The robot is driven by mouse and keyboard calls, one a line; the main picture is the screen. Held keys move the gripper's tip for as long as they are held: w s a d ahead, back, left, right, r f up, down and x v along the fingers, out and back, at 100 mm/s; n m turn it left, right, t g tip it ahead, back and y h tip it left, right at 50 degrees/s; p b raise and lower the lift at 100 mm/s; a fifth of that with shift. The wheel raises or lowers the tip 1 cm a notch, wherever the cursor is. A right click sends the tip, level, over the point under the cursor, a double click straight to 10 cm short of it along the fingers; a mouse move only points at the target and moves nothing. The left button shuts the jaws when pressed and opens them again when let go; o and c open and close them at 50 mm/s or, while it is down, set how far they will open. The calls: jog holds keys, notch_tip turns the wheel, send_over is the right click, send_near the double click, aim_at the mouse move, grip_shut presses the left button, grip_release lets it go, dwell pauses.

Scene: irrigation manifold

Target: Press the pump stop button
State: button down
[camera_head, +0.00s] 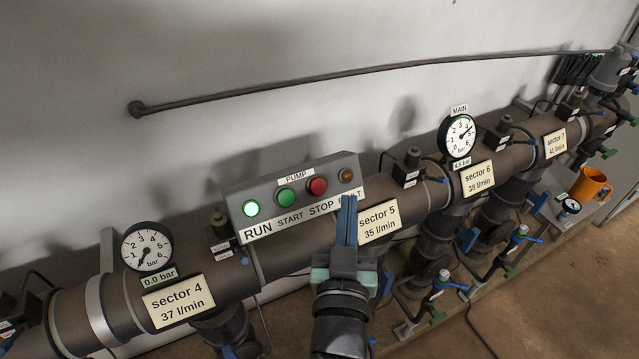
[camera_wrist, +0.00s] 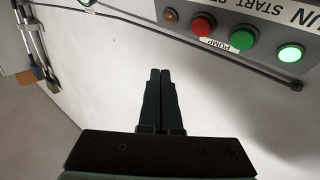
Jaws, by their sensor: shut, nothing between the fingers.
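The grey pump control box (camera_head: 238,212) is on the big pipe in the head view. It carries a lit green RUN lamp (camera_head: 251,208), a green START button (camera_head: 286,197), the red STOP button (camera_head: 317,186) and an unlit amber lamp (camera_head: 346,175), whose label my fingers partly cover. My gripper (camera_head: 348,200) is shut and empty, its blue fingertips in front of the box's lower right part, to the right of and below the red button. In the wrist view the box is upside down, with the red STOP button (camera_wrist: 203,25) above and right of my gripper (camera_wrist: 158,72), clear of the fingertips.
A 0.0 bar gauge (camera_head: 147,246) is left of the box, and the main gauge (camera_head: 461,136) to the right. Sector labels, valves and pipes line the manifold. An orange mug (camera_head: 588,185) stands far right.

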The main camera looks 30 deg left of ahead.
aim_at(318, 186)
jog(key=shift+w+a+f+p, duration=0.65)
jog(key=shift+w+a+p, duration=0.05)
jog(key=shift+a, duration=0.25)
jog(key=shift+w+a+f+p, duration=0.65)
jog(key=shift+w+a+p, duration=0.1)
jog(key=shift+a, duration=0.15)
jog(key=shift+w+a+f+p, duration=0.65)
jog(key=shift+w+a+p, duration=0.05)
jog(key=shift+a, duration=0.25)
jog(key=shift+w+a+p, duration=0.1)
jog(key=shift+p, duration=0.2)
jog(key=shift+w, duration=0.1)
jog(key=shift+a+f+p, duration=0.15)
jog(key=shift+f+p, duration=0.05)
jog(key=shift+p, duration=0.1)
